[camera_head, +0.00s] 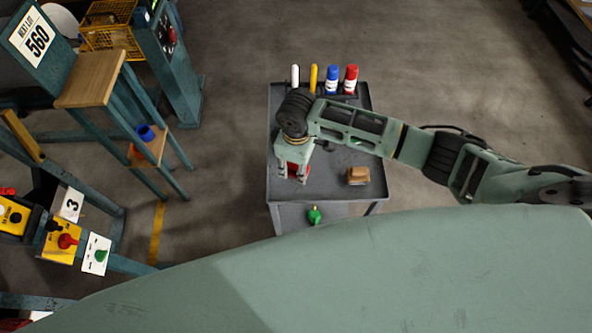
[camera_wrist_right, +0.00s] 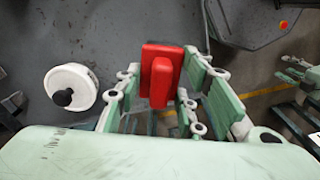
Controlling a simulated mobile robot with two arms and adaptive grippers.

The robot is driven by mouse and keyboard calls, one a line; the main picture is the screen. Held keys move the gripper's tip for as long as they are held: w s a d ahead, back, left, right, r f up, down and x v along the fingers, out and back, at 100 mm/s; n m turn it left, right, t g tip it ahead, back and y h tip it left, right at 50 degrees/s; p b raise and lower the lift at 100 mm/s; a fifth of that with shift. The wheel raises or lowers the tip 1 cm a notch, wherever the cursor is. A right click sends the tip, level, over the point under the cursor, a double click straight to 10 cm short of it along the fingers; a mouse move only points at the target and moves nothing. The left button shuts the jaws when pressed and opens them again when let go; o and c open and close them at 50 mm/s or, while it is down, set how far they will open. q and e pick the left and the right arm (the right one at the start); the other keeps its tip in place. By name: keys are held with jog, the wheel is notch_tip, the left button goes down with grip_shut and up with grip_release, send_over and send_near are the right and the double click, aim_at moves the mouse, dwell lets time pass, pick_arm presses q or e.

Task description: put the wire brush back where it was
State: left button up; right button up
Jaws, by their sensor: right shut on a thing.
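My right gripper (camera_head: 292,178) hangs over the left part of the dark grey cart top (camera_head: 333,182). It is shut on a red block (camera_wrist_right: 179,57) with a raised grip, which I take for the wire brush. No bristles show. In the head view this red thing (camera_head: 295,167) is mostly hidden by the gripper, and I cannot tell whether it touches the cart. In the wrist view the fingers of the right gripper (camera_wrist_right: 156,100) stand on either side of it. A green jointed part at the right edge there looks like my left gripper (camera_wrist_right: 297,73); its opening is unclear.
A tan block (camera_head: 358,175) lies at the cart's front right. White, yellow, blue and red upright items (camera_head: 333,80) line its back edge. A green item (camera_head: 314,215) is on the lower shelf. Teal stands with controls (camera_head: 65,240) are left, with open floor between.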

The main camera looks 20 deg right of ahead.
aim_at(296, 173)
notch_tip(296, 173, down, 4)
jog(key=shift+f+p, duration=0.1)
jog(key=shift+p, duration=0.3)
jog(key=o, duration=1.3)
notch_tip(296, 173, up, 11)
jog(key=shift+w+b, duration=0.1)
jog(key=shift+b, duration=0.8)
jog(key=shift+r, duration=0.6)
